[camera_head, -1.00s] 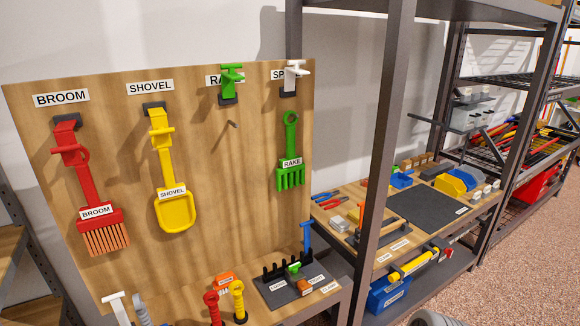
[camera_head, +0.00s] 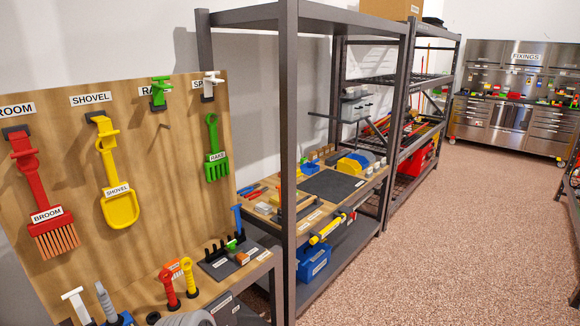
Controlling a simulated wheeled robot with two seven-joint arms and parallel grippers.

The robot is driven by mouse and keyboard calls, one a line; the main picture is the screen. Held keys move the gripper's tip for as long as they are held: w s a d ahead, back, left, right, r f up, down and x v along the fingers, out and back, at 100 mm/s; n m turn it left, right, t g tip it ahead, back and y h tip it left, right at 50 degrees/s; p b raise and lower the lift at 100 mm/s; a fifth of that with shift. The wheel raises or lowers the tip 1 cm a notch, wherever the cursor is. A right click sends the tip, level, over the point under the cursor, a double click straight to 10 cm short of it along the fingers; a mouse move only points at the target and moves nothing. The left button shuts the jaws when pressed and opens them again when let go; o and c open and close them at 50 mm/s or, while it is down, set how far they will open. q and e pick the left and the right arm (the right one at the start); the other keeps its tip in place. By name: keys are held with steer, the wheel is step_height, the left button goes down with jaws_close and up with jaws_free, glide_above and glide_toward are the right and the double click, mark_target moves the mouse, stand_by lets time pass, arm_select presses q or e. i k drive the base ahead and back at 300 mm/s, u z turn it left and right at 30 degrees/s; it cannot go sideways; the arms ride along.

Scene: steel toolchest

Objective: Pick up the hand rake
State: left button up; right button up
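The hand rake (camera_head: 216,150) is green, with a ring at the top of its handle and several tines pointing down. It hangs upright against the wooden tool board (camera_head: 165,190), near the board's right edge, and has a RAKE label across its head. A green holder (camera_head: 158,93) under the sign that begins "RA" is empty. A white holder (camera_head: 209,86) sits above the rake. Neither of my grippers is in view.
A red broom (camera_head: 45,205) and a yellow shovel (camera_head: 118,190) hang left of the rake. Several upright tools stand on a low bench below the board. A dark shelf post (camera_head: 289,150) rises right of the board. Speckled floor (camera_head: 460,220) is open toward a steel toolchest (camera_head: 515,110).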

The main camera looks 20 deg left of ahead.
mark_target(216, 157)
steer(key=u, duration=0.2)
steer(key=k, duration=0.2)
steer(key=z, duration=0.4)
steer(key=i, duration=1.6)
steer(key=u, duration=1.05)
